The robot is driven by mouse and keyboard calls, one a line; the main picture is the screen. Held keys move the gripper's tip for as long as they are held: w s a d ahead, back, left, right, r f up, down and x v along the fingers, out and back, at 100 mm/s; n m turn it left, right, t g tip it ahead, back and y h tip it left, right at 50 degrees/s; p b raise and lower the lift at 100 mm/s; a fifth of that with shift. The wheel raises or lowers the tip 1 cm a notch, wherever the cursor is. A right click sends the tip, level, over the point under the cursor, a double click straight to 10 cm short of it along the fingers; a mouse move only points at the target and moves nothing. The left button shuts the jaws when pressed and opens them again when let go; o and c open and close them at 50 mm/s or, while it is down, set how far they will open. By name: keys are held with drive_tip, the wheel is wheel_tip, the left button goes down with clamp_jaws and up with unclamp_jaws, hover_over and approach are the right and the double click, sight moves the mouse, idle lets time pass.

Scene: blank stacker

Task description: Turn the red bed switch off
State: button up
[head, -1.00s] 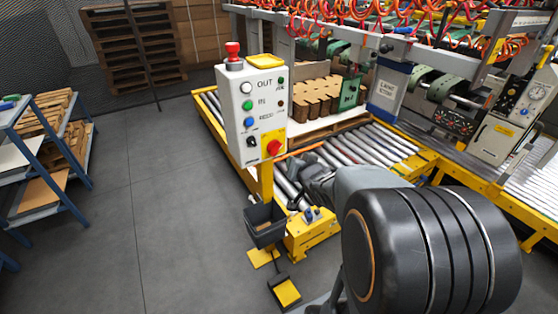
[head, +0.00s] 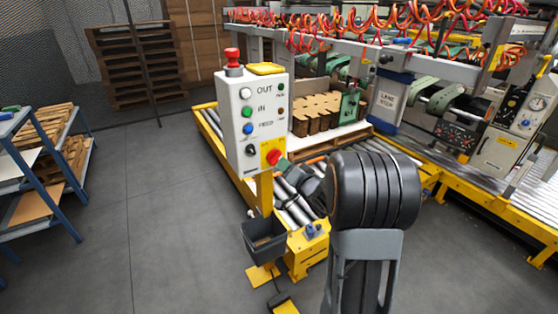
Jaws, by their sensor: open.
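The red switch (head: 273,157) is a red knob on a yellow plate at the lower right of the white control box (head: 236,112). The box stands on a yellow post and carries the labels OUT, IN and a third, blurred one. My gripper (head: 284,166) is just right of the red knob, pointing at it, and is open. It is small and partly hidden behind my arm, so I cannot tell whether it touches the knob. The knob's exact turned position is too small to read.
A red mushroom button (head: 232,58) tops the box. Beside it are a black knob (head: 252,150) and several round coloured buttons. A grey bin (head: 264,240) hangs on the post below. A roller conveyor (head: 292,205) with stacked brown blanks (head: 328,110) lies behind.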

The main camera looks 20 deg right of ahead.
sight(276, 158)
drive_tip(key=shift+w+a, duration=0.2)
drive_tip(key=shift+w, duration=1.2)
drive_tip(key=shift+w+a, duration=0.15)
drive_tip(key=shift+w, duration=1.25)
clamp_jaws()
